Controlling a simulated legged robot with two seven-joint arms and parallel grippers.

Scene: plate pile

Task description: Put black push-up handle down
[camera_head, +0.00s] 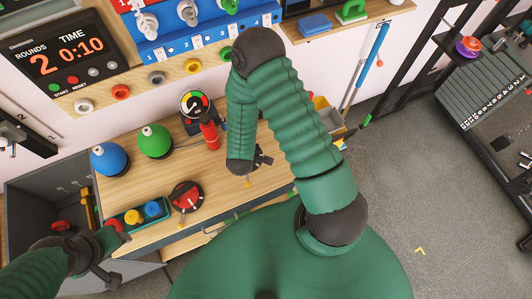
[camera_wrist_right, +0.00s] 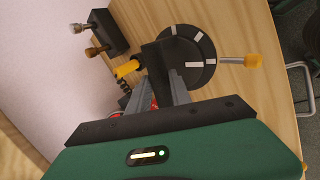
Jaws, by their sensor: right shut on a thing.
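The black push-up handle (camera_wrist_right: 196,74) shows in the right wrist view as a round black base with white marks. A yellow-tipped rod (camera_wrist_right: 254,60) sticks out to its right, and another yellow piece (camera_wrist_right: 127,69) shows at its left. My right gripper (camera_wrist_right: 168,72) is shut on it; its fingers cover part of the handle. In the head view my right gripper (camera_head: 262,158) is over the right part of the wooden tabletop (camera_head: 225,180), where the arm hides most of the handle. I cannot tell whether its base touches the wood.
A red-and-black round device (camera_head: 187,196) lies left of my right gripper. A red bottle (camera_head: 210,133), a gauge (camera_head: 197,108), green (camera_head: 155,141) and blue (camera_head: 109,159) domes stand behind. A button box (camera_head: 140,213) sits near the front left. Bare wood lies between.

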